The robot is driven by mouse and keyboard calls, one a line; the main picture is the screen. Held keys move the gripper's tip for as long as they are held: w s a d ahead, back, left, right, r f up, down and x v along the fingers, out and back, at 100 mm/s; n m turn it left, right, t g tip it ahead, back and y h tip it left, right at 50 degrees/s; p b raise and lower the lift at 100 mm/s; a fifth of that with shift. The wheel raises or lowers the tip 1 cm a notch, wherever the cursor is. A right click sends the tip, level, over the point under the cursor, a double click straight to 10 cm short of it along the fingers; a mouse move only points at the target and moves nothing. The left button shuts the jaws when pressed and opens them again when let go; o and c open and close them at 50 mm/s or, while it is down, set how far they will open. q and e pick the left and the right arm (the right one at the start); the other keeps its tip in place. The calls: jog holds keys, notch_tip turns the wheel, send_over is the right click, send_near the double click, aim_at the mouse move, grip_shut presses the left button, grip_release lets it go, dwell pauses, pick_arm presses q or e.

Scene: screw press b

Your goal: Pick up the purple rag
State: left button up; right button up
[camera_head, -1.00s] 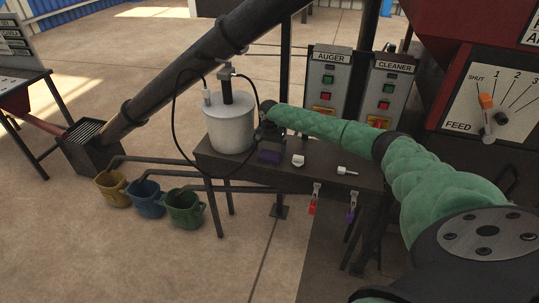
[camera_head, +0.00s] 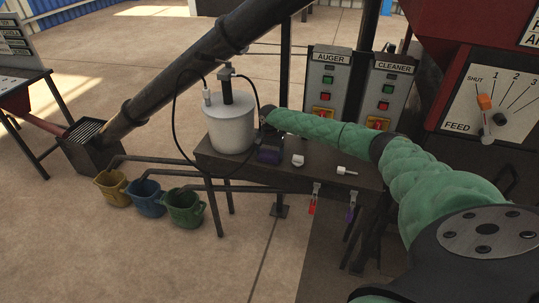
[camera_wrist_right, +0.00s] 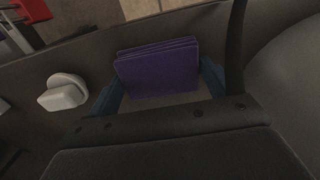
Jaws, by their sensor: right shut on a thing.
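The purple rag (camera_wrist_right: 157,68) is a folded stack in the right wrist view, between the two blue fingers of my right gripper (camera_wrist_right: 160,88). The gripper is shut on it, one finger at each side. In the head view my right gripper (camera_head: 269,151) is on the dark bench (camera_head: 325,182), just right of the white cylinder, and mostly covers the rag. I cannot tell whether the rag is clear of the bench top. My left gripper is not in view.
The white cylinder (camera_head: 231,130) with a black hose stands close to the gripper. A white knob (camera_head: 298,160) and a small white piece (camera_head: 347,170) lie to the right. Auger (camera_head: 327,85) and cleaner (camera_head: 388,92) panels stand behind. Several buckets stand on the floor at left.

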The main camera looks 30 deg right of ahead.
aim_at(269, 153)
jog(key=shift+r, duration=0.3)
notch_tip(269, 153, up, 8)
jog(key=b, duration=0.3)
jog(key=shift+f, duration=0.2)
jog(key=shift+r, duration=0.85)
jog(key=o, duration=0.5)
jog(key=shift+c, duration=0.2)
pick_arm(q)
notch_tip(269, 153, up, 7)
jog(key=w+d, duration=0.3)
pick_arm(e)
jog(key=c, duration=0.5)
